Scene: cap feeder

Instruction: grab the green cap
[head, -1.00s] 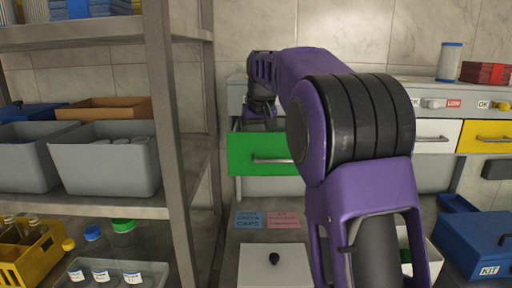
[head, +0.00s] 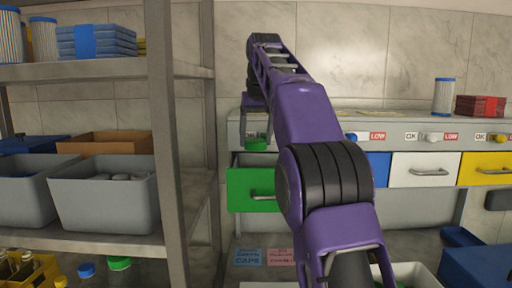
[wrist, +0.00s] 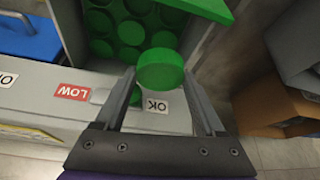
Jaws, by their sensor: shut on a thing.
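A round green cap (wrist: 160,72) sits between my gripper's fingertips (wrist: 160,80) in the wrist view. My gripper is shut on it. In the head view the green cap (head: 257,144) hangs under my gripper (head: 256,136), above the open green drawer (head: 240,190). In the wrist view the drawer's inside (wrist: 97,20) shows several more green caps lying in round places, apart from the held cap. The drawer's inside is hidden in the head view.
Blue (head: 376,168), white (head: 424,169) and yellow (head: 486,168) drawers are shut to the right, under OK and LOW labels. A shelf with grey bins (head: 105,190) stands close on the left. Open air lies above the counter.

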